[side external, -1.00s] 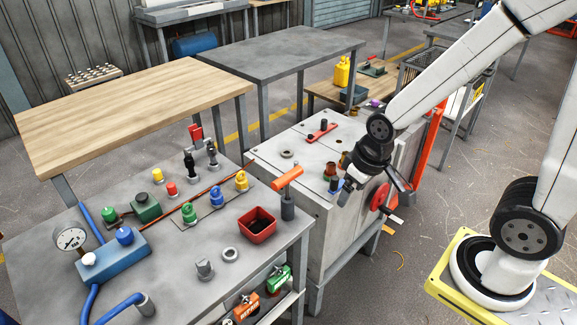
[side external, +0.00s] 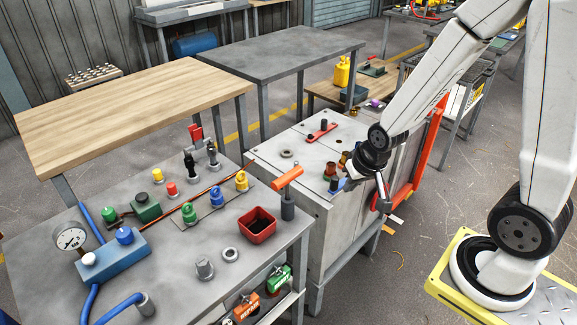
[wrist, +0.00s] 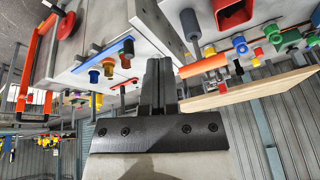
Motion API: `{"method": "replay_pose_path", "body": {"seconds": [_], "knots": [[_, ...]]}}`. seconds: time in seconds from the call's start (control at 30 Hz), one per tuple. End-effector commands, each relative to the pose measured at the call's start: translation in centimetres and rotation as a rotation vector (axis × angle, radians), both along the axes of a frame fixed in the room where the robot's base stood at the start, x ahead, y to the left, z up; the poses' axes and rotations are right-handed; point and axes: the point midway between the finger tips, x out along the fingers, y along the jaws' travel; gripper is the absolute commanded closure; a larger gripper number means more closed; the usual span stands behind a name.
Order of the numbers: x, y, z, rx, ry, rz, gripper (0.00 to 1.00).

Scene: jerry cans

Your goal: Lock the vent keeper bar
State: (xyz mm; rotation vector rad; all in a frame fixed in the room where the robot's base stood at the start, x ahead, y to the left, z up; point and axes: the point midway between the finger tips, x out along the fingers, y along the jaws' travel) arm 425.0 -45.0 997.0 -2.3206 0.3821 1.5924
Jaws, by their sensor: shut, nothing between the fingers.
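My gripper (side external: 383,203) hangs beside the right side of the grey cabinet (side external: 320,235), in front of the red wheel there. In the wrist view its two dark fingers (wrist: 159,62) are together and empty, apart from any part. I cannot tell for sure which part is the vent keeper bar. A red bar with a dark knob (side external: 322,132) lies on the cabinet top. A blue bar (wrist: 103,52) with a blue knob shows there in the wrist view. The red wheel (wrist: 67,25) also shows in the wrist view.
A grey bench (side external: 165,270) at the left holds valves, a gauge (side external: 71,239) and a red tray (side external: 258,217). A long orange frame (side external: 430,145) stands along the cabinet's right. A wooden table (side external: 120,115) is behind. Floor is open in front of the cabinet.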

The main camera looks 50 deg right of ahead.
Motion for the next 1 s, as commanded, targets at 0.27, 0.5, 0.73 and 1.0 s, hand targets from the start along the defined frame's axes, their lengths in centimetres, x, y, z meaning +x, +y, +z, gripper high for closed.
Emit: {"method": "replay_pose_path", "body": {"seconds": [0.27, 0.5, 0.73, 1.0], "knots": [[1.4, -4.8, -3.4, 0.061, -0.123, -0.346, 1.0], [1.5, -8.8, -6.0, 0.109, -0.24, -0.618, 1.0], [1.1, -11.3, -7.5, 0.14, -0.324, -0.782, 1.0], [1.0, -12.0, -7.9, 0.149, -0.35, -0.829, 1.0]]}}
